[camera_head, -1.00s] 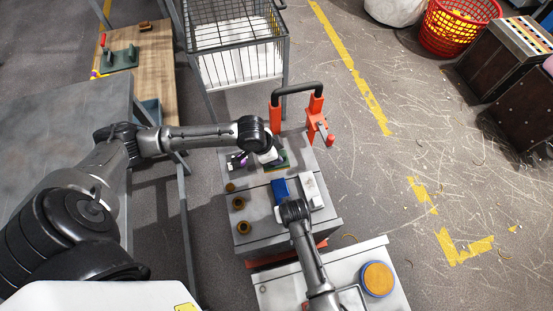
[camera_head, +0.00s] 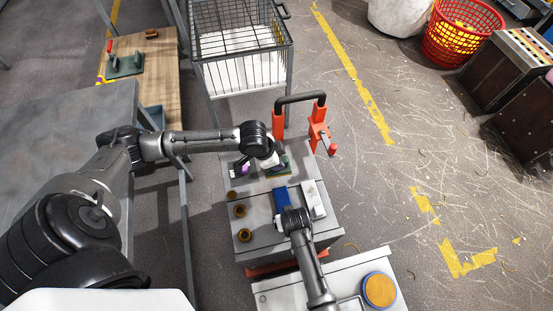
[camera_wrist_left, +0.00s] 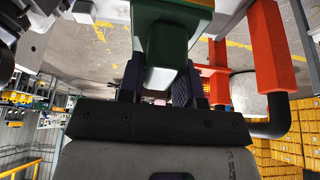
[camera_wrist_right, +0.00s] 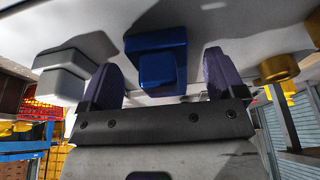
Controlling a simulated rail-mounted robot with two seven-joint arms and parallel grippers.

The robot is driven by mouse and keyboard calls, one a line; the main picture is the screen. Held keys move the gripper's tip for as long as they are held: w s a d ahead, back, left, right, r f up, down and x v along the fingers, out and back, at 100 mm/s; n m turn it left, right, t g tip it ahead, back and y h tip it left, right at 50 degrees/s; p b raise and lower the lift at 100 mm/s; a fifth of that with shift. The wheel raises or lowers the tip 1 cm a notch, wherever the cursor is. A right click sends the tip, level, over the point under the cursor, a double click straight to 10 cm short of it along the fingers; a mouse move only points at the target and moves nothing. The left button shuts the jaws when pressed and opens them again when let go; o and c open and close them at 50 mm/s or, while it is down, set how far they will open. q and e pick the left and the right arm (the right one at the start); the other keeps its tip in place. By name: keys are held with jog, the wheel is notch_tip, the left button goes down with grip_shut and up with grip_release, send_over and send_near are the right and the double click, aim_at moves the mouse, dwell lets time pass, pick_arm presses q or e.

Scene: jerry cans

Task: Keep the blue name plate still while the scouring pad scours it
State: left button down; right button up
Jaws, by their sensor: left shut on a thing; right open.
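The blue name plate (camera_head: 282,198) lies on the grey metal top in front of me. My right gripper (camera_wrist_right: 158,80) is open, with its purple fingers on either side of the blue name plate (camera_wrist_right: 156,66). A visible gap separates each finger from the plate. My left gripper (camera_wrist_left: 158,85) is shut on the green handle of the scouring pad (camera_wrist_left: 165,35). In the head view the scouring pad (camera_head: 284,167) is just beyond the blue plate, partly hidden by my left wrist. I cannot tell whether the pad touches the surface.
A white block (camera_head: 314,199) stands just right of the blue plate. Several brass knobs (camera_head: 240,210) line the left side of the top. An orange clamp frame with a black bar (camera_head: 301,98) stands at the back. A wire cage (camera_head: 243,60) is behind it.

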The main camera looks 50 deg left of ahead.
jog(key=shift+r, duration=0.1)
jog(key=v, duration=1.1)
jog(key=shift+r, duration=0.4)
jog(key=shift+s+d, duration=0.1)
jog(key=shift+d, duration=0.05)
